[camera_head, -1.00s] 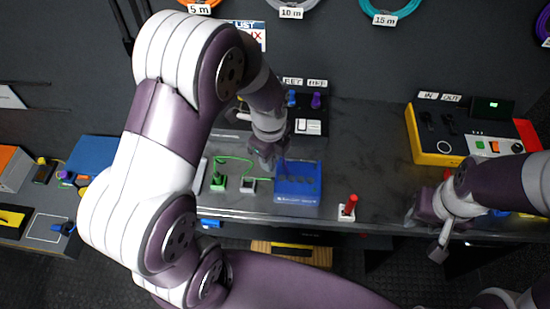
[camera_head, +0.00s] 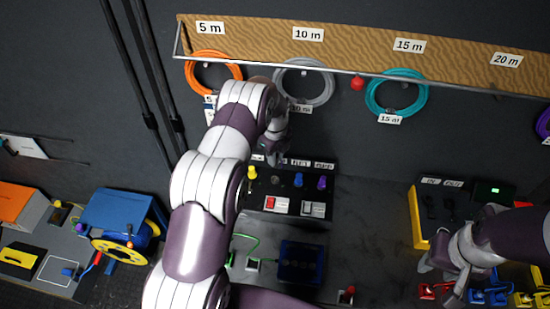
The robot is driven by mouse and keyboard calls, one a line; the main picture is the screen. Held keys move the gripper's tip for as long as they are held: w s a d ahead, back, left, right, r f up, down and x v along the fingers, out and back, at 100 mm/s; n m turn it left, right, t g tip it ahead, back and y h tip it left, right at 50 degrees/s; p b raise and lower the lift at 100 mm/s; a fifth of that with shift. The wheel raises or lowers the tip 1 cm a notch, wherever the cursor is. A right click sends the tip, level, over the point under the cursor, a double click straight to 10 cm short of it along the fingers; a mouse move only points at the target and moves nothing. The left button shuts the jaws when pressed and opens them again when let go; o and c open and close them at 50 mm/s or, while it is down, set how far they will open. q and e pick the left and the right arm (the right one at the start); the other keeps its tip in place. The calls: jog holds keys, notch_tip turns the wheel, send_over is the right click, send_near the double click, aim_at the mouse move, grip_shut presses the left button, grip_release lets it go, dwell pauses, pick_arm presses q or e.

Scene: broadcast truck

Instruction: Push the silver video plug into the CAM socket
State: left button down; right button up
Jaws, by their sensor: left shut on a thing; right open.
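My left gripper (camera_head: 276,155) is shut, with its fingers pointing down just above the label strip of the black socket panel (camera_head: 252,204). The silver video plug in its fingers is too small and dark to make out. The panel has a yellow plug (camera_head: 252,173) at its left, and a blue plug (camera_head: 298,179) and a purple plug (camera_head: 322,183) at its right. The CAM label cannot be read and the gripper and arm partly cover that side. My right gripper (camera_head: 442,268) is open and empty beside the yellow-sided box (camera_head: 417,218).
A blue tray (camera_head: 300,263) and a green cable (camera_head: 247,241) lie in front of the panel. Orange (camera_head: 241,70), grey (camera_head: 331,84) and teal (camera_head: 425,95) cable coils hang on the wall behind. A blue cable reel (camera_head: 125,213) stands left.

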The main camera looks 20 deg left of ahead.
pick_arm(q)
jog(key=shift+w+a+f, duration=0.1)
jog(key=shift+w+f, duration=0.15)
jog(key=shift+f+b, duration=0.1)
jog(key=shift+b, duration=0.25)
jog(key=shift+s+f+b, duration=0.1)
jog(key=shift+f+b, duration=0.5)
jog(key=shift+f, duration=0.05)
notch_tip(320, 180, down, 4)
jog(key=b, duration=0.3)
jog(key=shift+f, duration=0.15)
jog(key=shift+b, duration=0.5)
dwell(0.4)
jog(key=shift+f+b, duration=1)
jog(key=shift+f, duration=0.1)
